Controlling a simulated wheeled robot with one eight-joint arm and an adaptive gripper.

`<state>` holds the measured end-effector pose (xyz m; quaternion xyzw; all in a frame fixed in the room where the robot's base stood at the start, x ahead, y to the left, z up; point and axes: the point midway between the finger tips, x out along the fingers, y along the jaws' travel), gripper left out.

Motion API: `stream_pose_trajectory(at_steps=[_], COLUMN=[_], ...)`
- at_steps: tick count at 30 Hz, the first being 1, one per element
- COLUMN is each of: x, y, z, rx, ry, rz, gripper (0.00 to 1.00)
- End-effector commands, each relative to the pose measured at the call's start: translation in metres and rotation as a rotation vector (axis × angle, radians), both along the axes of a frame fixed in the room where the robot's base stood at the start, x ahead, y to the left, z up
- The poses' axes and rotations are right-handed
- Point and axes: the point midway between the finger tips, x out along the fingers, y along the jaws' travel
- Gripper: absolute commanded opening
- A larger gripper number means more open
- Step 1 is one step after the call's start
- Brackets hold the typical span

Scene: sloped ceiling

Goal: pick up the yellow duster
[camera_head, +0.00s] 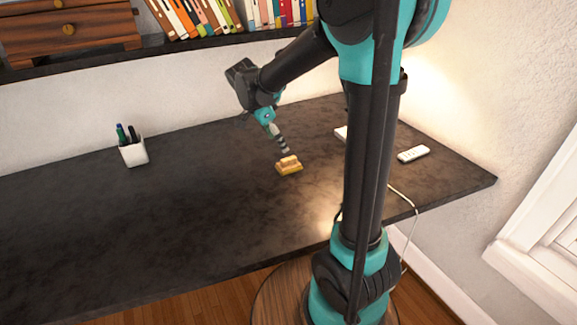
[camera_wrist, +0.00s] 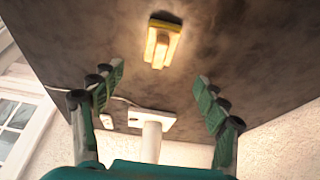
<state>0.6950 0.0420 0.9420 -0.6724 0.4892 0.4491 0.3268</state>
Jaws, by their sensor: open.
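The yellow duster (camera_head: 289,166) lies on the dark desk (camera_head: 220,200), near its middle. It has a yellow base and a paler raised handle. In the wrist view the duster (camera_wrist: 161,42) is at the top centre, beyond the fingertips. My gripper (camera_head: 281,143) is above the desk, just behind and a little left of the duster in the head view. In the wrist view my gripper (camera_wrist: 158,82) has its two fingers spread wide with nothing between them. It is apart from the duster.
A white pen cup (camera_head: 134,153) stands at the desk's left. A white remote-like object (camera_head: 413,154) lies at the right. A white lamp base (camera_wrist: 150,122) with a cord stands at the right back. A shelf (camera_head: 190,44) with books and drawers hangs above. The desk around the duster is clear.

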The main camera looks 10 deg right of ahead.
Motion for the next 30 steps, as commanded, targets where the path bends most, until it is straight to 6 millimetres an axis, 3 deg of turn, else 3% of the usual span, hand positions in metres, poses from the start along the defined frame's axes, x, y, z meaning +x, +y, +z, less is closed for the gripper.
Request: stream_pose_trajectory(at_steps=[3,9,17,24,30], x=[0.003,0.007,0.009,0.014,0.014], y=[-0.009,-0.020,-0.026,-0.039,-0.043], z=[-0.023,-0.050,-0.066,-0.097,-0.105], rx=[0.000,0.000,0.000,0.000,0.000], ry=[0.000,0.000,0.000,0.000,0.000], rz=[-0.002,-0.001,0.000,0.000,0.001], gripper=[0.74,0.74,0.74,0.74,0.74])
